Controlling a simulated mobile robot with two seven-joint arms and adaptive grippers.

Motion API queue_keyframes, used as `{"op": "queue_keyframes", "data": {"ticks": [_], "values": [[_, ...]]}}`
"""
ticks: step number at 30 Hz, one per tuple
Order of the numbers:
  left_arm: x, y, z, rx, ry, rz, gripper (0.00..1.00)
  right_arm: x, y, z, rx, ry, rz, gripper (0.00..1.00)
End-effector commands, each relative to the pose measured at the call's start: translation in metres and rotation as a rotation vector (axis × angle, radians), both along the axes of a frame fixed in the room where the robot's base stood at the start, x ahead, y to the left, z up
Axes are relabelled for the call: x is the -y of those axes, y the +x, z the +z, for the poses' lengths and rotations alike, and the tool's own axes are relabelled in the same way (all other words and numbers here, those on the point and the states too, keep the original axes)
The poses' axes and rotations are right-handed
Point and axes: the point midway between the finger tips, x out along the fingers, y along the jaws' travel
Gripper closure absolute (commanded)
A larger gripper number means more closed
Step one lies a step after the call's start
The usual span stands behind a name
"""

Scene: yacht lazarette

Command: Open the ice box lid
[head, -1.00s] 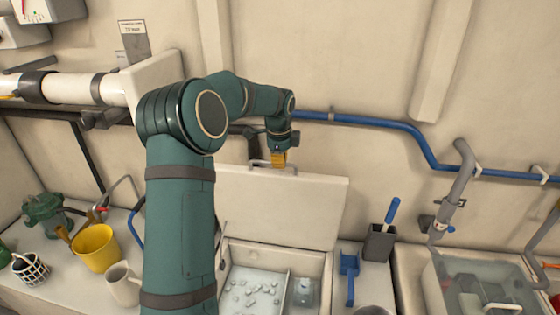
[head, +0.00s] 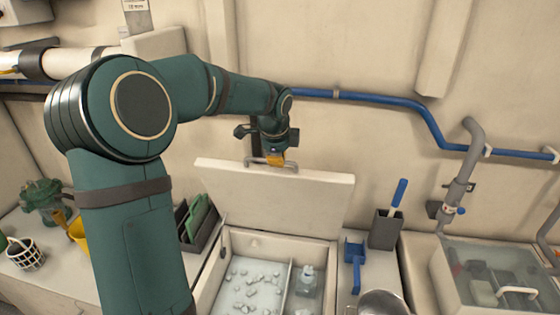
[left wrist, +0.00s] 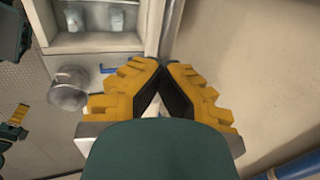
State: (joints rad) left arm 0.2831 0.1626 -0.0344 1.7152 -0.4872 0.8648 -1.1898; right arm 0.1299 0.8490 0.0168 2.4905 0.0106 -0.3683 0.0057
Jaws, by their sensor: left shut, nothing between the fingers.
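The ice box lid (head: 270,200) is a cream panel standing raised and steeply tilted at the back of the ice box opening. The ice box (head: 212,285) below is uncovered, with ice pieces on one side of a divider and a small clear bottle on the other. A metal handle (head: 257,161) sits near the lid's top edge. My left gripper (head: 276,159) is at this handle. In the left wrist view its yellow fingers (left wrist: 163,70) meet at the tips with nothing gripped between them. Part of my right gripper (left wrist: 14,122) seems to show at that view's left edge; its jaws are unclear.
A blue pipe (head: 380,105) runs along the wall behind the lid. Right of the box are a blue scoop (head: 354,262), a grey holder (head: 385,230) and a metal pot (head: 381,303). A clear-lidded tank (head: 500,265) stands further right. A dark rack (head: 197,225) stands left.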

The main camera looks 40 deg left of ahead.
Motion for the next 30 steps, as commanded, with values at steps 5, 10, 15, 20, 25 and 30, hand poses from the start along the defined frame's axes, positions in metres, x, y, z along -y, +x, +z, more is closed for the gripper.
{"op": "queue_keyframes", "data": {"ticks": [5, 10, 15, 20, 25, 30], "values": [[0.011, -0.021, -0.016, 0.035, 0.02, 0.0, 1.0, -0.001, -0.006, -0.03, -0.014, 0.002, 0.012, 0.53], [0.019, -0.036, -0.022, 0.071, 0.039, -0.001, 1.0, -0.003, -0.012, -0.047, -0.028, 0.005, 0.022, 0.53], [0.024, -0.044, -0.024, 0.088, 0.048, 0.0, 1.0, -0.003, -0.015, -0.054, -0.034, 0.006, 0.028, 0.53], [0.025, -0.045, -0.024, 0.089, 0.05, -0.001, 1.0, -0.003, -0.016, -0.054, -0.035, 0.007, 0.029, 0.53], [0.024, -0.045, -0.023, 0.089, 0.05, -0.001, 1.0, -0.003, -0.016, -0.054, -0.035, 0.007, 0.029, 0.53], [0.024, -0.044, -0.023, 0.091, 0.051, -0.001, 0.59, -0.003, -0.016, -0.054, -0.035, 0.007, 0.029, 0.53]]}}
